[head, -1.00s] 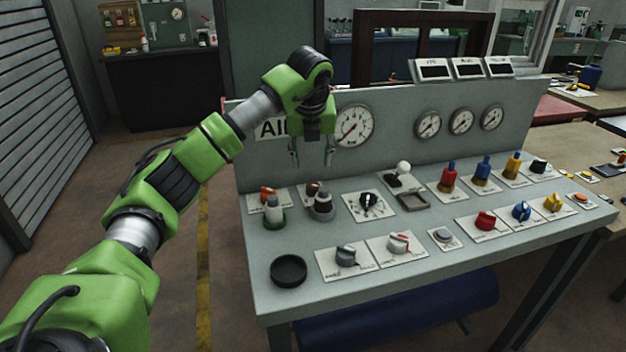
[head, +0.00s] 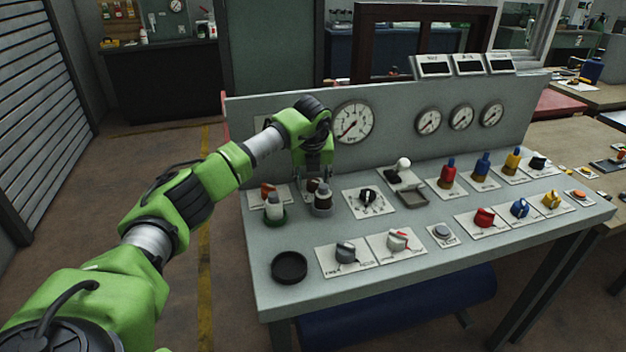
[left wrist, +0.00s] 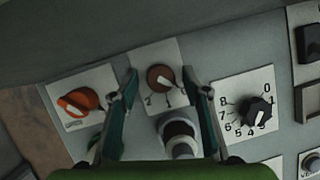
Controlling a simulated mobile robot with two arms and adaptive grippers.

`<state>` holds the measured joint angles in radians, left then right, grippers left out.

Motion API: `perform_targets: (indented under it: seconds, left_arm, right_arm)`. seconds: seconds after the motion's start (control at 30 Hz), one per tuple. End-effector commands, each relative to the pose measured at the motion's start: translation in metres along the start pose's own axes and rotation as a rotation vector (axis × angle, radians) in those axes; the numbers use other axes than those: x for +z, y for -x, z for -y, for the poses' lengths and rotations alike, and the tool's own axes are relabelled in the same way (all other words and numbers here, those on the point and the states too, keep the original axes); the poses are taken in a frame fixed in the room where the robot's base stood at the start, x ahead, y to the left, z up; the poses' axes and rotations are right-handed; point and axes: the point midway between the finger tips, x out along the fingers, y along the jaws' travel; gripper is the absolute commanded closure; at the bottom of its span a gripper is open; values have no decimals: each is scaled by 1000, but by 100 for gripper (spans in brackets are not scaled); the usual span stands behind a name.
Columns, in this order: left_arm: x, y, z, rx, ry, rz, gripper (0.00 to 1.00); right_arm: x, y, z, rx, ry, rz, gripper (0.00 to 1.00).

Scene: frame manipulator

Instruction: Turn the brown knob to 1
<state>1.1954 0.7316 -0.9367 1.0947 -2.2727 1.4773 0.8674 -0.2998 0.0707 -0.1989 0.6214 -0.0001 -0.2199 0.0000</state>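The brown knob (left wrist: 157,76) is round and sits on a white plate with dark marks. In the head view the knob (head: 312,185) is partly hidden behind my left gripper (head: 314,177). This gripper is open and points down over the knob. In the left wrist view its fingertips (left wrist: 160,72) appear on either side of the knob, with no clear contact. My right gripper is not in view.
An orange knob (left wrist: 77,101) is left of the brown one. A black numbered dial (head: 368,196) is to the right. The gauge panel (head: 390,140) rises behind.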

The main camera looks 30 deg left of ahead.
Motion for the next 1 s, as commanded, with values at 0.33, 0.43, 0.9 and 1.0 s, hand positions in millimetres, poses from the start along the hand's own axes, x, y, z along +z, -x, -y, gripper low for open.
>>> perform_targets:
  seconds: [0.33, 0.43, 0.9, 1.0]
  left_arm:
    - [0, 0, 0, -1, -2, 0, 95]
    - [0, 0, 0, -6, -14, -1, 95]
    - [1, 0, -3, -115, -277, -13, 95]
    - [2, 0, -3, -148, -356, -16, 95]
  right_arm:
    - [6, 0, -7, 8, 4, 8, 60]
    - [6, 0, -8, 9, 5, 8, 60]
    - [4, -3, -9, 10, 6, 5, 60]
    - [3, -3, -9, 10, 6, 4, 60]
